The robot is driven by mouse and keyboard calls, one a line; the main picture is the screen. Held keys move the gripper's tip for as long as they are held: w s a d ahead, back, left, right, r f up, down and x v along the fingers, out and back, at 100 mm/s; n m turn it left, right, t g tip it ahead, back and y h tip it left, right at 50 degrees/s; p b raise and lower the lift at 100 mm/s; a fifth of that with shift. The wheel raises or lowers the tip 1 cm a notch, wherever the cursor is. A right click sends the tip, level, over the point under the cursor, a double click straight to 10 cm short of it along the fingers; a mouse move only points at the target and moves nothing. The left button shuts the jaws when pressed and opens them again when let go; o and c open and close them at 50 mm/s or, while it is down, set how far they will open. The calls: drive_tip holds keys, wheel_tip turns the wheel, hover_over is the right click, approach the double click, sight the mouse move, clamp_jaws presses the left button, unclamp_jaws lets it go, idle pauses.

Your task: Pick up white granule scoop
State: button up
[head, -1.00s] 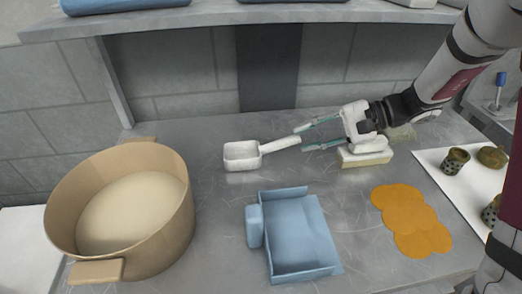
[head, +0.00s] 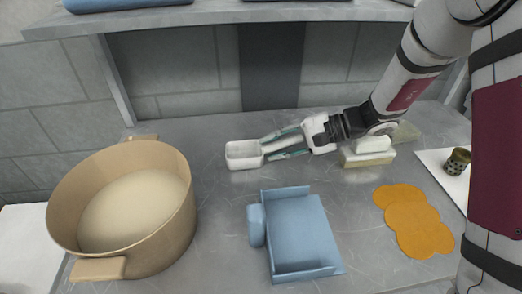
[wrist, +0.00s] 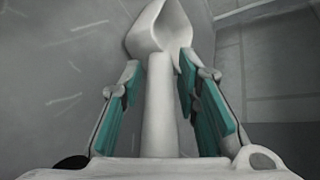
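The white granule scoop (head: 244,154) lies on the grey metal worktop, its square bowl to the left and its handle to the right. My gripper (head: 272,146) is open around the handle, one teal-padded finger on each side. In the wrist view the scoop (wrist: 159,100) runs up the middle with its handle between the two fingers (wrist: 158,85). Gaps show between the handle and both pads. The handle's right end is hidden by the gripper in the head view.
A large tan pot (head: 190,215) stands at the left. A blue dustpan-like tray (head: 302,235) lies in front of the scoop. White and cream blocks (head: 368,157) sit right of the gripper. Orange discs (head: 412,218) lie at the right. A shelf (head: 230,17) hangs above the back.

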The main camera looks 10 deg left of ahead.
sight(276, 142)
clamp_jaws()
wheel_tip(276, 142, up, 10)
drive_tip(key=shift+p, duration=0.45)
